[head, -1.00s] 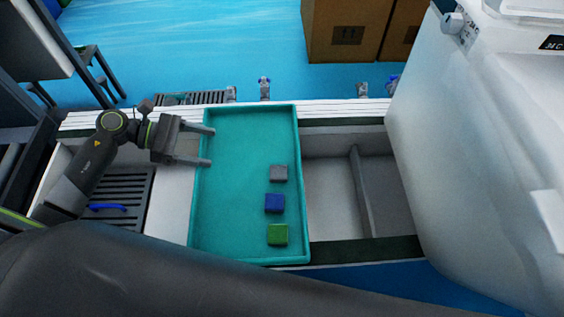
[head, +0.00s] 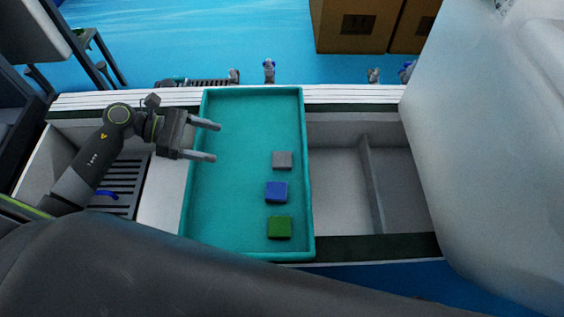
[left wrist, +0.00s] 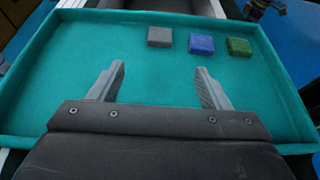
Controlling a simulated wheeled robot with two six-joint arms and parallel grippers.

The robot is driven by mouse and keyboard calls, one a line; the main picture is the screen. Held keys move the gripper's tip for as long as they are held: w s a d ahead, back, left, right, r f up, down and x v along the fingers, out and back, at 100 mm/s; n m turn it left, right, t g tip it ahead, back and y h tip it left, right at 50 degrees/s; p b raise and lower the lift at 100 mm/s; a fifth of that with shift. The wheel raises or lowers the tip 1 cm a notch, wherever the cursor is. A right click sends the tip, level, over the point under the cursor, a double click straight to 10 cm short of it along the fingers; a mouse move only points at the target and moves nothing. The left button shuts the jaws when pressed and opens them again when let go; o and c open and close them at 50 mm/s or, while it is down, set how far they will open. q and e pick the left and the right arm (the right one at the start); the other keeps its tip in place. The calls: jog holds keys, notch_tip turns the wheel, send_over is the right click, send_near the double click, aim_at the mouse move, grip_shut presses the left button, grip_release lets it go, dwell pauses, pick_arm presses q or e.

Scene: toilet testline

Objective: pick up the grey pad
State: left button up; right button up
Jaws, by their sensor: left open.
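The grey pad (head: 282,160) lies flat in the teal tray (head: 235,225), the farthest back of a column of three pads. It also shows in the left wrist view (left wrist: 159,37), beyond the fingertips and between their lines. My left gripper (head: 212,141) is open and empty over the left part of the tray, left of the grey pad and apart from it. Its two fingers show in the left wrist view (left wrist: 160,78). My right gripper is not in view.
A blue pad (head: 276,192) and a green pad (head: 279,227) lie in front of the grey one. The tray has a raised rim. A large white body (head: 475,150) stands at the right. An empty compartment (head: 340,190) lies right of the tray. The tray's left half is clear.

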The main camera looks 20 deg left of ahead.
pick_arm(q)
send_near(282, 159)
jog(key=x, duration=0.2)
jog(key=shift+w+d+r, duration=0.15)
jog(key=shift+w+d, duration=0.05)
jog(key=shift+d, duration=0.15)
jog(key=shift+f+x, duration=0.15)
jog(key=shift+x, duration=1.25)
jog(key=shift+f+x, duration=0.15)
jog(key=shift+x, duration=1.2)
jog(key=shift+s+a, duration=0.1)
jog(key=shift+c, duration=0.3)
jog(key=c, duration=1)
